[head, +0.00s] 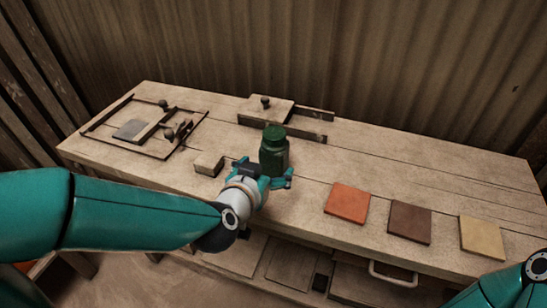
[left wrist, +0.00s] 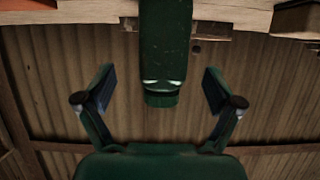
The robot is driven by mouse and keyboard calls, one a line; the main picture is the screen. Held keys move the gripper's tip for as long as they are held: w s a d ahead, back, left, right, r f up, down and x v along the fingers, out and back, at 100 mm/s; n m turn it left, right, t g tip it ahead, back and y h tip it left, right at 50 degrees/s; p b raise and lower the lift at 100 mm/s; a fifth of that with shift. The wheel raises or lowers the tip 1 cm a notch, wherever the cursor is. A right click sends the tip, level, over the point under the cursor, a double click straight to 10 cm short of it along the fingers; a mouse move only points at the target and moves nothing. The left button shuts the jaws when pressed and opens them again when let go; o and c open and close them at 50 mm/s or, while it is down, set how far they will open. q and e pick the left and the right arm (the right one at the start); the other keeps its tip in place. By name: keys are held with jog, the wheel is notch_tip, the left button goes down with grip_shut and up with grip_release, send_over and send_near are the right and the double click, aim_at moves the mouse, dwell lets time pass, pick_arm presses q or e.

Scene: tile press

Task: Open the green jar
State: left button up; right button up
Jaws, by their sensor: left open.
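The green jar (head: 274,158) stands upright on the wooden bench, with its green lid (head: 274,133) on top. In the left wrist view the jar (left wrist: 165,40) hangs upside down in the picture, its lid (left wrist: 161,98) toward the gripper. My left gripper (head: 271,177) is at the jar's near side in the head view. In the left wrist view its open fingers (left wrist: 158,88) stand on both sides of the lid, with gaps. The jar's lower part is partly hidden by the gripper in the head view. My right gripper is out of view.
The bench (head: 450,170) holds an orange tile (head: 347,203), a brown tile (head: 409,222) and a yellow tile (head: 481,237) at right. A small wooden block (head: 209,164) lies left of the jar. A wooden press (head: 265,110) stands behind it, and a frame (head: 193,130) lies at far left.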

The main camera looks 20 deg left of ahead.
aim_at(271, 160)
pick_arm(q)
jog(key=shift+x, duration=1.1)
jog(key=x, duration=0.2)
jog(key=b+x, duration=0.1)
jog(key=x, duration=0.2)
jog(key=shift+a+f, duration=0.1)
jog(key=shift+a, duration=0.15)
grip_shut()
jog(key=shift+r, duration=0.2)
